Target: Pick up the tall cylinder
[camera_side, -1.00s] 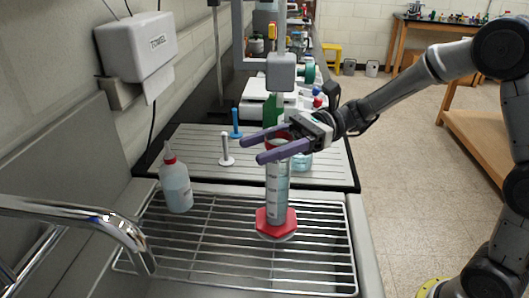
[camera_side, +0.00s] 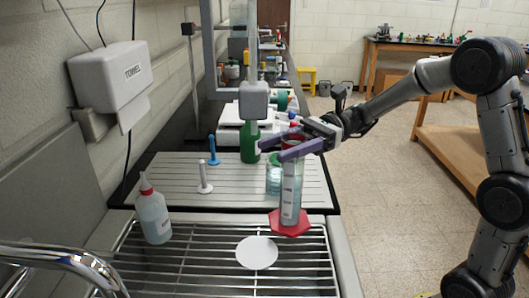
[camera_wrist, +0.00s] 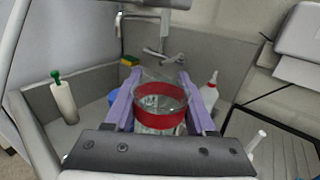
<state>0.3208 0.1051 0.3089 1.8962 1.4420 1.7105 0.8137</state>
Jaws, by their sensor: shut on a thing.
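The tall cylinder (camera_side: 289,195) is a clear, pale-blue tube with a white label, a red band near its top and a red hexagonal base (camera_side: 290,223). It is upright above the back edge of the sink rack. My gripper (camera_side: 271,149) comes from the right, with purple fingers shut on its upper part. In the wrist view, the cylinder's open rim and red band (camera_wrist: 160,117) sit between the two fingers. Its lower part and base are hidden there.
A white disc (camera_side: 257,252) lies on the wire rack (camera_side: 190,263). A squeeze bottle (camera_side: 153,214) stands at the rack's left. A glass beaker (camera_side: 273,177) is close behind the cylinder. White (camera_side: 205,180) and blue (camera_side: 213,152) pegs and a green bottle (camera_side: 249,143) stand further back.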

